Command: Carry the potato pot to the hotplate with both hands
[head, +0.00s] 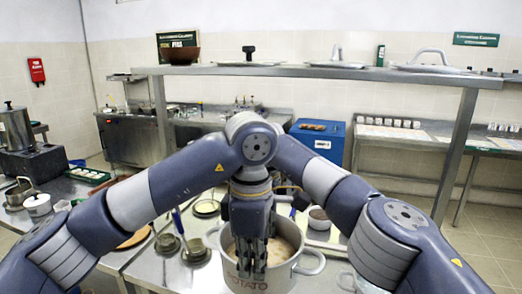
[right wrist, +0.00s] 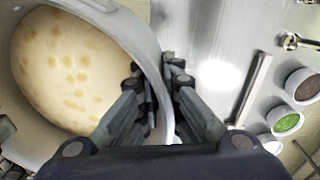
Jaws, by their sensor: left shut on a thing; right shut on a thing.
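The potato pot (head: 283,279) is a light metal stockpot lettered "POTATO", with pale soup and lumps inside. It stands upright at the front middle of the head view, and its right loop handle shows. My left gripper (head: 252,260) points down over the pot's near side and is shut; its exact hold is hard to see there. In the right wrist view the pot (right wrist: 152,40) fills the left side. My right gripper (right wrist: 160,95) is shut on the pot's wall at the rim, one finger on each side. I cannot make out the hotplate for certain.
A steel counter (head: 150,268) lies under the pot, with small pans (head: 194,252) to its left. A dark unit (head: 38,163) with a steel pot (head: 15,128) stands far left. A blue box (head: 318,140) is behind. Small bowls (right wrist: 287,123) line the right wrist view's right side.

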